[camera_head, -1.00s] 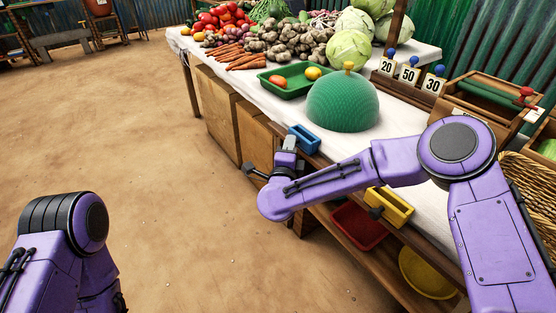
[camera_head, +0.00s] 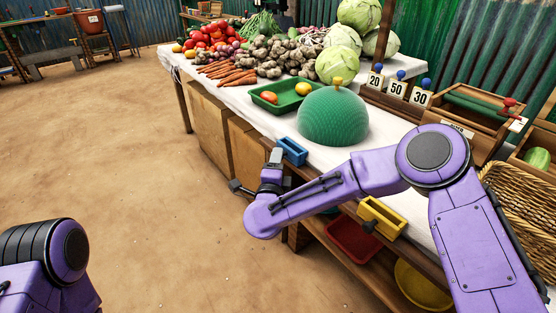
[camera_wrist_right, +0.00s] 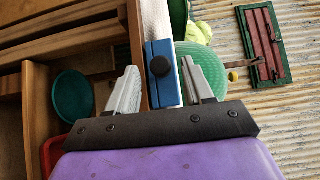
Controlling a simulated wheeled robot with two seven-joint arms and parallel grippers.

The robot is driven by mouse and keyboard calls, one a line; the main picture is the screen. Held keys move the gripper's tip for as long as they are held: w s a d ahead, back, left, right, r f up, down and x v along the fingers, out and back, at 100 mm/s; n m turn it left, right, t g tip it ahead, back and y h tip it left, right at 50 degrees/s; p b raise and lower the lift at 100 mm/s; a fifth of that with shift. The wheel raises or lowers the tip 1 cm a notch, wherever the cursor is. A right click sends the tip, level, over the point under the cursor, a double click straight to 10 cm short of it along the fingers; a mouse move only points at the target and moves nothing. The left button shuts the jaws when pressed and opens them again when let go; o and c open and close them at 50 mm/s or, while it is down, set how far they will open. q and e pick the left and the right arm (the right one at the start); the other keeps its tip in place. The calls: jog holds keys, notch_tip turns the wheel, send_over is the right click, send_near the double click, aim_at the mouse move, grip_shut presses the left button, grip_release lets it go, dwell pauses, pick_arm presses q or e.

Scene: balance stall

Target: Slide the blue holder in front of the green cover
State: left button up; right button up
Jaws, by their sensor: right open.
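The blue holder (camera_head: 292,151) is a small open box at the table's front edge, just in front of and slightly left of the green cover (camera_head: 333,118). The cover is a ribbed dome with a yellow knob. My right gripper (camera_head: 275,158) is at the front edge, close beside the holder. In the right wrist view my right gripper (camera_wrist_right: 160,84) is open, and the blue holder (camera_wrist_right: 162,92) with its dark round knob shows between the fingers. I cannot tell whether they touch it. The green cover (camera_wrist_right: 207,75) shows behind the right finger. My left gripper is out of view.
A yellow holder (camera_head: 383,220) sits farther right along the front edge. A green tray (camera_head: 283,101) with produce stands left of the cover. Number cards (camera_head: 397,89) stand behind it. A red basin (camera_head: 352,243) is on the lower shelf. The floor at left is clear.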

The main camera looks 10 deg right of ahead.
jog(key=v, duration=0.8)
jog(key=shift+s, duration=0.35)
jog(key=shift+a, duration=0.15)
